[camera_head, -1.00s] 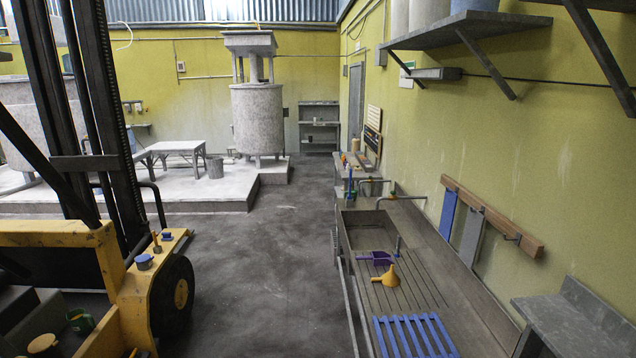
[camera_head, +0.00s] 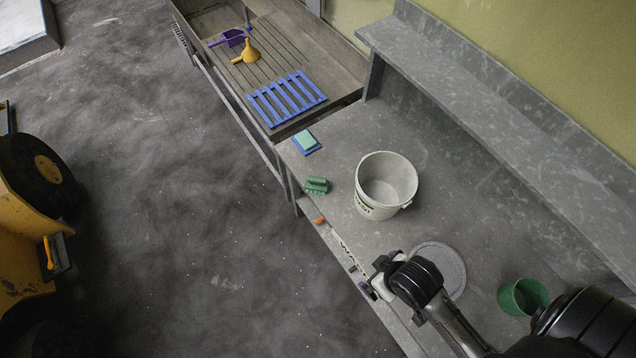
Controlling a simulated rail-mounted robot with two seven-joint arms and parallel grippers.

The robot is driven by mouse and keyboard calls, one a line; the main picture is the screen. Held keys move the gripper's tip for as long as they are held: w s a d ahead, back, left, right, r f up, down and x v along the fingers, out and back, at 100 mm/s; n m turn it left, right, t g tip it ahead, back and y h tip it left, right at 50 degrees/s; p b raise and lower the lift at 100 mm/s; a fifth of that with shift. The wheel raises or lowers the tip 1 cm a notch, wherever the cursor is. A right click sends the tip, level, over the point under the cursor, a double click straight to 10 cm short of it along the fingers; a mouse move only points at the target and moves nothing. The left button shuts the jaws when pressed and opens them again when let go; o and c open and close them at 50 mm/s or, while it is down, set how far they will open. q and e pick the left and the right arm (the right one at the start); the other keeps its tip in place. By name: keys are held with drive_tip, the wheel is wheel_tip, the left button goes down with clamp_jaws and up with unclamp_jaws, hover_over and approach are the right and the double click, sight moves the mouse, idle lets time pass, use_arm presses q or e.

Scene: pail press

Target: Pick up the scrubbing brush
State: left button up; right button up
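The scrubbing brush (camera_head: 317,186) appears to be the small green piece near the left edge of the grey bench, left of a white pail. Its bristles are too small to make out. My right gripper (camera_head: 363,279) is over the front edge of the bench, below and to the right of the brush and apart from it. Whether its fingers are open or shut is unclear. My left gripper is not in view.
The open white pail (camera_head: 388,184) stands right of the brush. A light green sponge on a blue base (camera_head: 305,142) lies behind it. A round grey lid (camera_head: 440,262) and green cup (camera_head: 522,296) are to the right. A raised shelf (camera_head: 470,90) runs along the back.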

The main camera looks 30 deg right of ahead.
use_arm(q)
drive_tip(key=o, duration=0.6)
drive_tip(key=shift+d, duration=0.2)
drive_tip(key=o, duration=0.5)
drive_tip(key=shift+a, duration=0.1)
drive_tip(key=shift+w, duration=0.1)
